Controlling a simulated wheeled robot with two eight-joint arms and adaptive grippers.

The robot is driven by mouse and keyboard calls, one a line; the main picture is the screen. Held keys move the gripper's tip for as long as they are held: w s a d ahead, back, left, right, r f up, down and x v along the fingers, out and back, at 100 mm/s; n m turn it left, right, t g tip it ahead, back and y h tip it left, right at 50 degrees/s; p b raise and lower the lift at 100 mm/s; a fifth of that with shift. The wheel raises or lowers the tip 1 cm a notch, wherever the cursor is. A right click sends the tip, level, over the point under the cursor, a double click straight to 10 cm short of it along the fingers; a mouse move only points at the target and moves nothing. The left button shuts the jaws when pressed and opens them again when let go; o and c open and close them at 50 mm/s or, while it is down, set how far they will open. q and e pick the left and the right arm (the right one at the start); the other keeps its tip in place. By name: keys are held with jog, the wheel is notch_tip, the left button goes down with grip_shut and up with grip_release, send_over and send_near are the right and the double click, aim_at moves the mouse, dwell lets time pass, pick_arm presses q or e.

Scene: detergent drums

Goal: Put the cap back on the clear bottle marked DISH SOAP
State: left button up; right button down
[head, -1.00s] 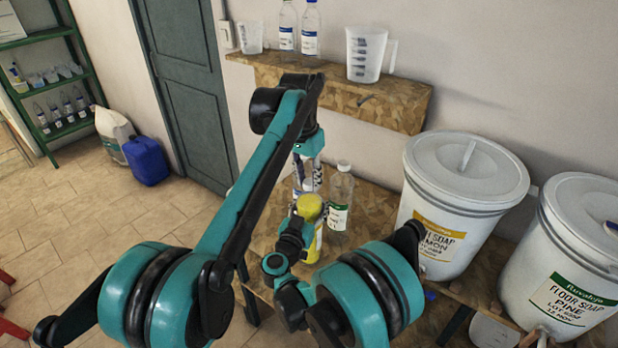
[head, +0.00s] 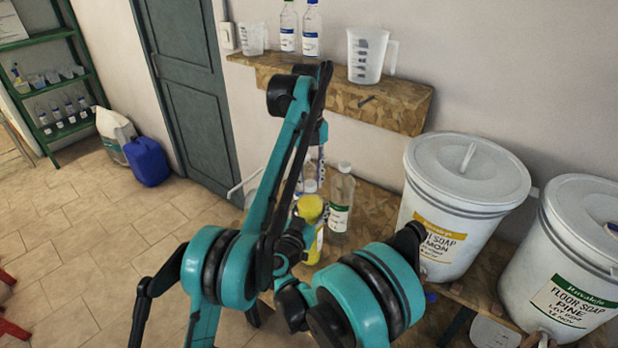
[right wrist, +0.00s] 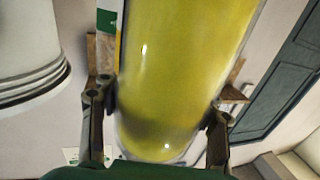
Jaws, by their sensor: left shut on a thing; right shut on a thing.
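A clear bottle of yellow liquid (head: 312,208) is upright over the low wooden bench, its lower part partly hidden by my right arm. Its label is not readable. My right gripper (head: 290,245) is shut on it, and the right wrist view shows the bottle (right wrist: 180,70) between the two fingers (right wrist: 160,115). My left gripper (head: 314,172) points down above the yellow bottle, mostly hidden behind my left arm. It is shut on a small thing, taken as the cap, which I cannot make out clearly. I cannot tell whether cap and bottle touch.
A clear capped bottle (head: 341,200) with a green label stands close on the right. Two white drums (head: 463,190) (head: 565,260) stand further right. A wall shelf (head: 400,103) behind holds two bottles and measuring jugs (head: 367,58). A blue canister (head: 147,161) is on the floor.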

pick_arm(q)
jog(key=shift+m, duration=0.8)
jog(key=o, duration=0.7)
jog(key=shift+o, duration=0.3)
jog(key=o, duration=0.5)
pick_arm(e)
jog(key=shift+c, duration=1.9)
grip_release()
jog(key=v, duration=1.2)
